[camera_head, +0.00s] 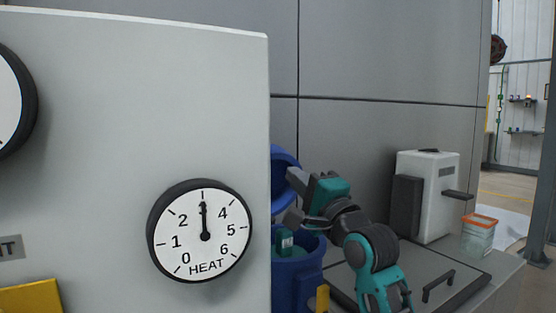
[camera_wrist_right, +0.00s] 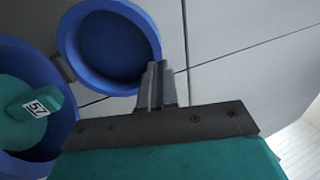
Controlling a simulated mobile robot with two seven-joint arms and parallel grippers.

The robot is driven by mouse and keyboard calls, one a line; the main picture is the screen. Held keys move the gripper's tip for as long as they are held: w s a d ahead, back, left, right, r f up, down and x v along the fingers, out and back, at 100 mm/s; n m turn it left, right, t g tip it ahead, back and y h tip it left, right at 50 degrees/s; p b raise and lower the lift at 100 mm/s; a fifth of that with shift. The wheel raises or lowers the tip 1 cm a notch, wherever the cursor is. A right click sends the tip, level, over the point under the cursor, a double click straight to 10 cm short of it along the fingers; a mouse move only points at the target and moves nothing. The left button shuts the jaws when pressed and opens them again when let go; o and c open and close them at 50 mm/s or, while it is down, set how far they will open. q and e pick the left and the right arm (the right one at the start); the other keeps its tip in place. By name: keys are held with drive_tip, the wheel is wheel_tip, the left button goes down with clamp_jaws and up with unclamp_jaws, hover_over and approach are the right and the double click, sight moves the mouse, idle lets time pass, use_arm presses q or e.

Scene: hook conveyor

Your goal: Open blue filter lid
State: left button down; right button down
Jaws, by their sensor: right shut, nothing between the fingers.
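The blue filter's lid (camera_head: 284,158) stands raised behind its round blue body (camera_head: 312,262), so the filter is open. In the right wrist view the lid (camera_wrist_right: 108,45) shows its hollow round inside, and a hinge joins it to the body (camera_wrist_right: 62,128). A green filter piece (camera_head: 288,246) with a white label (camera_wrist_right: 36,107) sits inside the body. My right gripper (camera_head: 296,178) is shut and empty beside the lid. Its fingertips (camera_wrist_right: 157,70) overlap the lid's rim in the right wrist view; I cannot tell whether they touch. The left part of the filter is hidden behind the panel in the head view.
A large grey panel (camera_head: 100,150) with a HEAT dial (camera_head: 203,232) fills the left. A flat hatch with a black handle (camera_head: 438,286) lies at the right. A white machine (camera_head: 428,195) and a small container (camera_head: 479,236) stand behind it, near the grey wall (camera_head: 390,60).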

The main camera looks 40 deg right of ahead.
sight(274, 151)
use_arm(q)
drive_tip(key=shift+a, duration=0.15)
use_arm(e)
drive_tip(key=x, duration=0.7)
drive_tip(key=shift+w, duration=0.4)
use_arm(q)
drive_tip(key=shift+w+r, duration=0.15)
drive_tip(key=shift+w, duration=0.05)
use_arm(e)
drive_tip(key=shift+r, duration=0.15)
